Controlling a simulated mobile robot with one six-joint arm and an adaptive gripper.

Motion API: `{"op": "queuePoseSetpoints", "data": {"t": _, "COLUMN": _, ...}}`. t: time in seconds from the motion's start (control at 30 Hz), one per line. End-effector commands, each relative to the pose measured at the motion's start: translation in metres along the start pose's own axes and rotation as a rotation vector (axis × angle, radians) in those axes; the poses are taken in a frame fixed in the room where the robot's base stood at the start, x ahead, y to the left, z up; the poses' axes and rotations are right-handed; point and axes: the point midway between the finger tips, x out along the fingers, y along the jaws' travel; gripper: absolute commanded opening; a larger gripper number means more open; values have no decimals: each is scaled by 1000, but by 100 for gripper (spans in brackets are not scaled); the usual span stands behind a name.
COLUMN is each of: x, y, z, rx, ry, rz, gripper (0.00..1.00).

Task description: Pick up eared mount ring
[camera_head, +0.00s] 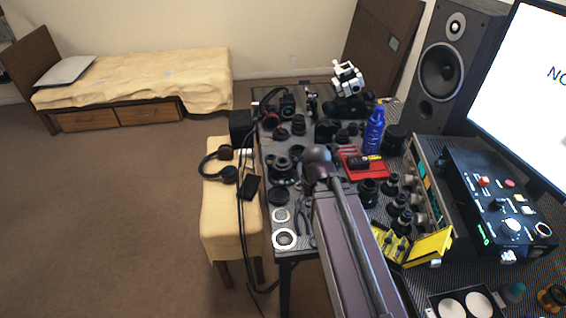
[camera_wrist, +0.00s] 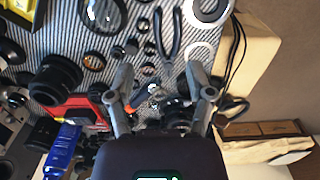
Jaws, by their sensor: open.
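Two pale rings lie flat near the table's left edge: a larger one (camera_head: 276,240) toward the front and a smaller one (camera_head: 274,216) behind it. I cannot tell which is the eared mount ring, as the ears are too small to make out. In the wrist view the larger ring (camera_wrist: 189,18) is at the top, cut by the frame edge, and the smaller ring (camera_wrist: 188,52) is just beyond my right finger. My gripper (camera_wrist: 161,76) is open and empty, above the table. In the head view my arm hides the gripper.
Black-handled pliers (camera_wrist: 168,35) lie beside the rings. Dark lens parts and a large lens barrel (camera_wrist: 55,82) crowd the striped mat. A blue bottle (camera_head: 374,132) and a red tray (camera_head: 378,171) stand right of my arm. Headphones (camera_head: 228,174) lie on the padded bench.

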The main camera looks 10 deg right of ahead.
Motion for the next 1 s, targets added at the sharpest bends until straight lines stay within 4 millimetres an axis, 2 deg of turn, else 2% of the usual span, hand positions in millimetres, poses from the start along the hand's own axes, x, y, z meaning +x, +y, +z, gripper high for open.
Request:
{"op": "queuePoseSetpoints", "data": {"t": 0.37, "x": 0, "y": 0, "z": 0, "rx": 0, "ry": 0, "rz": 0, "gripper": 68}}
{"op": "queuePoseSetpoints", "data": {"t": 0.4, "x": 0, "y": 0, "z": 0, "rx": 0, "ry": 0, "rz": 0, "gripper": 71}}
{"op": "queuePoseSetpoints", "data": {"t": 0.5, "x": 1, "y": 0, "z": -1, "rx": 3, "ry": 0, "rz": 3, "gripper": 100}}
{"op": "queuePoseSetpoints", "data": {"t": 0.63, "x": 6, "y": -1, "z": -7, "rx": 24, "ry": 4, "rz": 29, "gripper": 100}}
{"op": "queuePoseSetpoints", "data": {"t": 0.77, "x": 16, "y": -3, "z": -22, "rx": 82, "ry": 19, "rz": 95, "gripper": 100}}
{"op": "queuePoseSetpoints", "data": {"t": 1.0, "x": 40, "y": -14, "z": -69, "rx": 276, "ry": 119, "rz": 303, "gripper": 100}}
